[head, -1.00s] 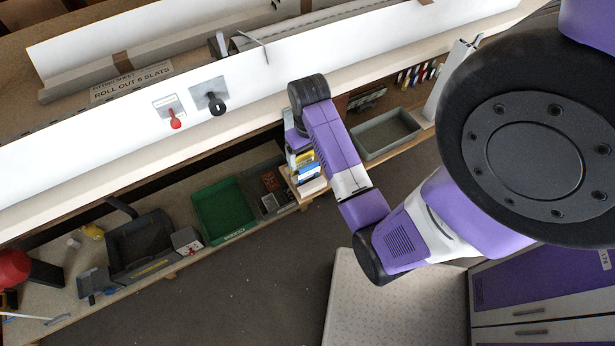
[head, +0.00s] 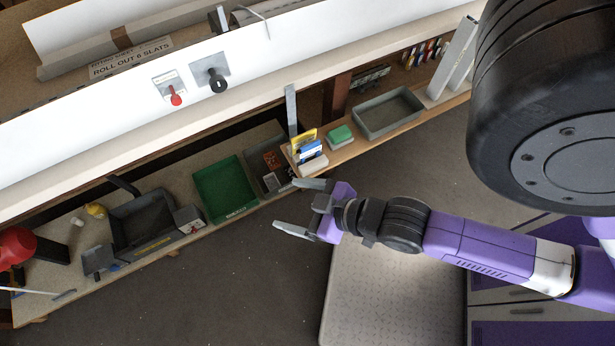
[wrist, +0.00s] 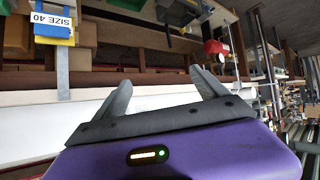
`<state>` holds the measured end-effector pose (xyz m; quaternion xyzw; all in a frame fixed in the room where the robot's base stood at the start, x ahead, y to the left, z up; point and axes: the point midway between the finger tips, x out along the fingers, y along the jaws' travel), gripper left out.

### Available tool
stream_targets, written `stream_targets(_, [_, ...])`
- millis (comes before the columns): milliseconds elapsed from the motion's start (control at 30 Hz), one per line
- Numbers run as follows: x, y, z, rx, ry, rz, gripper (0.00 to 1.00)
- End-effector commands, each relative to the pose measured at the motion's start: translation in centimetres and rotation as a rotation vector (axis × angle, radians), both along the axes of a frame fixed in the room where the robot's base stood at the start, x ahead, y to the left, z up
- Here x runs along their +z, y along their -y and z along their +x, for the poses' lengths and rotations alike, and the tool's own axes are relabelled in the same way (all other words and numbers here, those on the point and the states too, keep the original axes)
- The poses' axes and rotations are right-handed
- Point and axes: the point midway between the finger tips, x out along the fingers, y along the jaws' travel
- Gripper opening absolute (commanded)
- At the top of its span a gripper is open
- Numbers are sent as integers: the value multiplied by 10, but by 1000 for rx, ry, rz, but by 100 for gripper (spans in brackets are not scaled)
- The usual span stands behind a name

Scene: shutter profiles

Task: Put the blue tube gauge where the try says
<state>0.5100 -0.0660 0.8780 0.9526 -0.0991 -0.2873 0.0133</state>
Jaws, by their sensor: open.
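A small blue piece (head: 311,147) stands among yellow and white pieces at the left end of the wooden shelf in the head view. I cannot tell for certain whether this is the blue tube gauge. My gripper (head: 294,206) is open and empty, over the floor in front of the shelf, pointing left. Its two spread fingers also show in the wrist view (wrist: 162,80), with nothing between them and apart from the blue piece.
A green tray (head: 224,190) and a dark bin (head: 150,235) lie on the lower bench to the left. A grey tray (head: 388,112) and a green block (head: 340,134) are on the shelf to the right. A white rail (head: 130,110) runs above. The floor is clear.

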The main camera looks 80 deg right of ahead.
Motion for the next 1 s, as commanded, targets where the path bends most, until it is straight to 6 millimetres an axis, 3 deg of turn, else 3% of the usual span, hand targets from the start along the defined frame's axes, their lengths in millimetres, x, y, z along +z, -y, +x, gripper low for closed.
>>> stream_targets(100, [41, -29, -17, 81, 104, 12, 83])
stream_targets(200, [75, -46, -28, 132, 188, 26, 83])
stream_targets(400, [119, -64, -40, 187, 292, 49, 83])
stream_targets(567, [128, -67, -42, 195, 315, 55, 83])
stream_targets(1000, [127, -66, -42, 194, 314, 54, 83])
